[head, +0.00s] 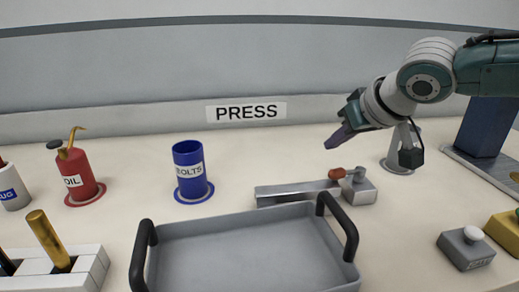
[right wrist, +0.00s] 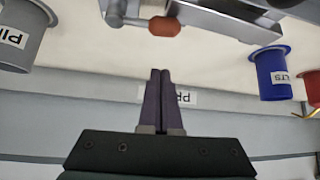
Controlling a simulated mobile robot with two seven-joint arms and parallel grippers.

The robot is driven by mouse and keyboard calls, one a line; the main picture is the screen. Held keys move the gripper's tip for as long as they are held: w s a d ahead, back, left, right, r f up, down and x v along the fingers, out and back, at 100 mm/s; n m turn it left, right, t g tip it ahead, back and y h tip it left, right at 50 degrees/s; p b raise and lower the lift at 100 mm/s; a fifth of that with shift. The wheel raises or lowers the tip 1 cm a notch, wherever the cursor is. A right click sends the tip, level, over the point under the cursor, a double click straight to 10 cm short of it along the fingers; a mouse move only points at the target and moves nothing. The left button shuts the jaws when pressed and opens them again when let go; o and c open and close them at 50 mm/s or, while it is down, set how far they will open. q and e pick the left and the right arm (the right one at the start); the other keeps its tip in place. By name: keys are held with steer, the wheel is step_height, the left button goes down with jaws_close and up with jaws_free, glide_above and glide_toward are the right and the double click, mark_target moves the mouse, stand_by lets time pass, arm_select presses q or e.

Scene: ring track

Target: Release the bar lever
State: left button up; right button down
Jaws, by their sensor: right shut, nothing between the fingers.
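The bar lever has a red-orange grip (head: 337,173) beside a grey block (head: 362,192) at the right end of a long grey bar (head: 290,193). The grip also shows in the right wrist view (right wrist: 165,26), near the top, beside the metal bar (right wrist: 215,18). My right gripper (head: 328,146) is shut and empty, above and behind the grip in the head view, apart from it. Its two purple fingers lie together in the right wrist view (right wrist: 160,75), with a gap between their tips and the grip. My left gripper is not in view.
A grey tray (head: 245,226) with black handles stands in front of the bar. A blue bolts cup (head: 189,176) and red oil can (head: 80,178) stand left. A grey cup (right wrist: 28,40) shows in the wrist view. A grey button box (head: 465,250) sits at right.

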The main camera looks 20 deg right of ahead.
steer(key=b+x, duration=0.2)
steer(key=x, duration=0.2)
steer(key=shift+w+f, duration=0.2)
steer(key=shift+f, duration=0.1)
steer(key=s+p, duration=0.1)
steer(key=s, duration=0.1)
steer(key=shift+s, duration=0.35)
steer(key=shift+s+a+f+p, duration=0.1)
steer(key=shift+s+f+p, duration=0.2)
steer(key=shift+s, duration=0.4)
steer(key=shift+r, duration=0.1)
